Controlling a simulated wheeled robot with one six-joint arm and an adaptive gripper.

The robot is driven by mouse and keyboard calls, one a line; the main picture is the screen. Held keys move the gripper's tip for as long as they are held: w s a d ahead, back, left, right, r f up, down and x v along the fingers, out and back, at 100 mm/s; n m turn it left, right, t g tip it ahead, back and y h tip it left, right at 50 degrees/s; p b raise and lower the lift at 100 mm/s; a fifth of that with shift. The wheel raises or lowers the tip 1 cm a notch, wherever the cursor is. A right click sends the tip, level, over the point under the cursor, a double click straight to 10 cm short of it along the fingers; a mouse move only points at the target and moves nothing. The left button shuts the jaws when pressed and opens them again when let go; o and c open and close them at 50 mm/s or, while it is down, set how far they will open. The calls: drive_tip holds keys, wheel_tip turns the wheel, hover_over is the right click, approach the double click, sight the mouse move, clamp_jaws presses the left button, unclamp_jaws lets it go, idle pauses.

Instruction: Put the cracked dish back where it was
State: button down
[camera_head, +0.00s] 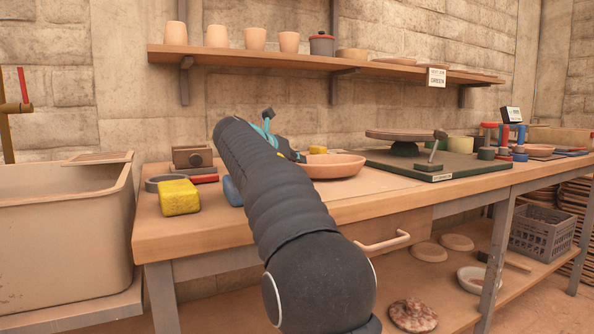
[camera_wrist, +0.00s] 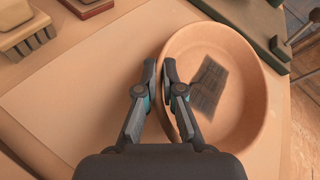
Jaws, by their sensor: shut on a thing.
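A shallow terracotta-coloured dish (camera_head: 338,167) is at the worktop's middle, just right of my arm. In the wrist view the dish (camera_wrist: 245,110) lies at the right, with a dark hatched patch on its inner floor. I cannot make out a crack in either view. My gripper (camera_wrist: 166,68) is shut on the dish's left rim, one finger inside and one outside. In the head view my gripper (camera_head: 298,158) is partly hidden behind my arm. The dish looks level and on or very near the pale board (camera_wrist: 75,100); I cannot tell whether it touches.
A dark green board (camera_head: 440,172) with a round turntable (camera_head: 405,134) is right of the dish. A yellow sponge (camera_head: 179,197) and a blue item (camera_head: 232,190) are left. The wall shelf (camera_head: 290,61) holds cups and a sign (camera_head: 436,78). Several discs and a crate (camera_head: 541,234) are below.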

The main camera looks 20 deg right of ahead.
drive_tip(key=shift+f, duration=0.35)
drive_tip(key=shift+f, duration=0.15)
drive_tip(key=c, duration=1.3)
unclamp_jaws()
